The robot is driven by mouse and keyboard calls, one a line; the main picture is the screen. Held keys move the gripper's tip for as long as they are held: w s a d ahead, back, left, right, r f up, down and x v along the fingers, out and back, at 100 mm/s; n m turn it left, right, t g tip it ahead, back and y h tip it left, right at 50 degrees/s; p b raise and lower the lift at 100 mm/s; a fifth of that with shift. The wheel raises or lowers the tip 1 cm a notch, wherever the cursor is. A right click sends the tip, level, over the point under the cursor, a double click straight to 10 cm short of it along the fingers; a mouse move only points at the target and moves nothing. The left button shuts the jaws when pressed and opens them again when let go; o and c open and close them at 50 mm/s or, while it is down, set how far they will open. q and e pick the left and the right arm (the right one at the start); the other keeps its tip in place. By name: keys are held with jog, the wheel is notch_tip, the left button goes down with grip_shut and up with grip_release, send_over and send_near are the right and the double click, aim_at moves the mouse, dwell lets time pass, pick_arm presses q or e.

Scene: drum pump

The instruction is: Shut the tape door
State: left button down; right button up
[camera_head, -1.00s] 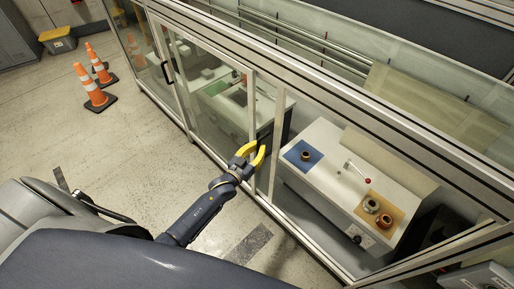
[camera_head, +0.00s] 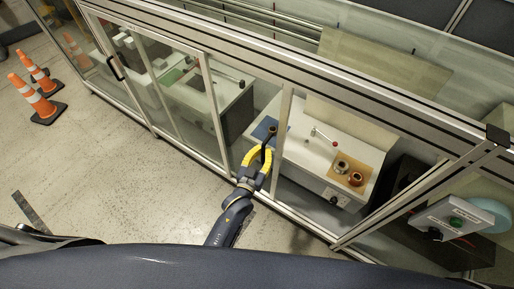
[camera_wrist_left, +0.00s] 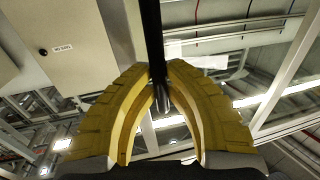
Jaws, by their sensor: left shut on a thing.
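The tape door is a framed glass panel in the front of the long glazed enclosure; its upright frame post (camera_head: 285,125) stands right of my left gripper. My left gripper (camera_head: 262,155) has yellow fingers and is shut on the dark bar of a handle (camera_head: 268,137) near that post. In the left wrist view, the black handle bar (camera_wrist_left: 152,40) runs down between the yellow fingertips (camera_wrist_left: 160,85). A stretch of glass or opening lies left of the post; I cannot tell which. My right gripper is not in view.
Behind the glass, a white bench carries a blue mat (camera_head: 264,127), a red-knobbed lever (camera_head: 325,136) and copper-coloured parts (camera_head: 355,179). Another door handle (camera_head: 113,66) is at the left. Orange cones (camera_head: 37,98) stand on the floor. A control box (camera_head: 452,220) is at right.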

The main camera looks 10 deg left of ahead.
pick_arm(q)
jog(key=shift+d, duration=0.1)
jog(key=c, duration=1.4)
grip_release()
jog(key=shift+s, duration=0.15)
jog(key=v, duration=1.2)
